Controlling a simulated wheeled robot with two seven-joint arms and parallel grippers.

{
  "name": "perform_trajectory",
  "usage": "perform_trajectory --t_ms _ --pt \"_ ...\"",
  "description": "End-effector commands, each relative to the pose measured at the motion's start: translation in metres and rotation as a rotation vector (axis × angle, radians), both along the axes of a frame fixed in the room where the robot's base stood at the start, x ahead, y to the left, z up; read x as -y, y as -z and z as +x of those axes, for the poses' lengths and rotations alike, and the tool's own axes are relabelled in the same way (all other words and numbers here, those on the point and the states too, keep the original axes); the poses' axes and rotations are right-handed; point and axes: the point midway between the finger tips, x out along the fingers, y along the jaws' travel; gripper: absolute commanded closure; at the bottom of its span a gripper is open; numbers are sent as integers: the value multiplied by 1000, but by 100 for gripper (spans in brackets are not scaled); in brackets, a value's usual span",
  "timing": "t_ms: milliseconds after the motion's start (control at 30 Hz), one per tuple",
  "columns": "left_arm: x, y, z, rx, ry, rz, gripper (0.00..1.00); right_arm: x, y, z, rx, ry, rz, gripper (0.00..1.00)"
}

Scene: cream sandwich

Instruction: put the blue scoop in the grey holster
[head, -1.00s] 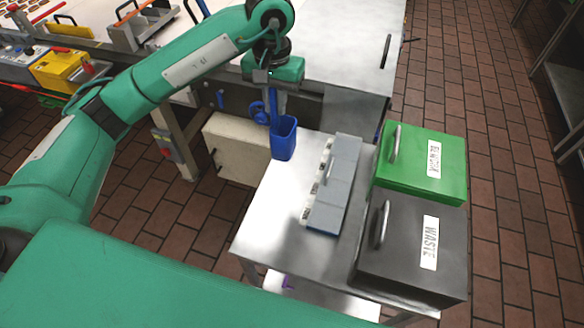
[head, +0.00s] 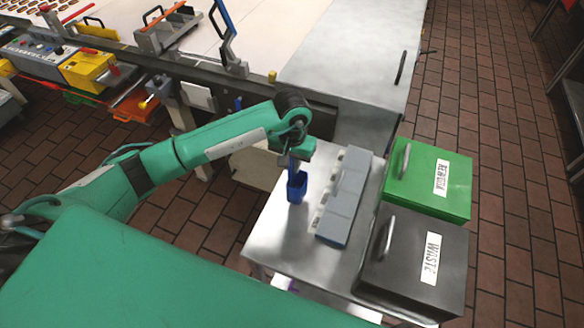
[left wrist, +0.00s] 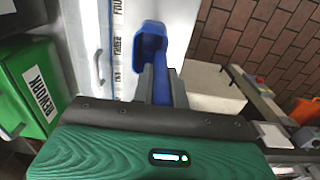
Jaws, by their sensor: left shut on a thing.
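My left gripper (head: 296,166) is shut on the handle of the blue scoop (head: 297,187). In the head view the scoop hangs below the gripper, over the left part of the metal table. In the left wrist view the scoop's blue cup (left wrist: 151,38) shows beyond the fingers, with its handle (left wrist: 162,86) between them. I cannot tell whether the scoop touches the table. I cannot make out a thing that is clearly the grey holster. My right gripper is not in view.
A green bin (head: 425,190) marked REWORK and a dark WASTE bin (head: 398,270) stand further right. The table's front left is bare.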

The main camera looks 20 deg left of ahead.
Motion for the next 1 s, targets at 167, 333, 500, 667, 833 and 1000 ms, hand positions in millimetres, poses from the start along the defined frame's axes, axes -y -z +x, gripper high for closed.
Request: perform_trajectory --t_ms 167,333,500,667,833,1000 --pt "0 20 -1 -4 -2 0 100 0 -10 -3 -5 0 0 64" --pt "0 36 -1 -1 0 0 100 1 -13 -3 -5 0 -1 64" --pt "0 36 0 0 0 0 100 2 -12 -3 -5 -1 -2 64" --pt "0 40 0 1 0 1 100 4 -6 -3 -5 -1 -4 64" --pt "0 38 0 0 0 1 63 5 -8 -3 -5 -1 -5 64" --pt "0 38 0 0 0 1 63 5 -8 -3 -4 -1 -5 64"
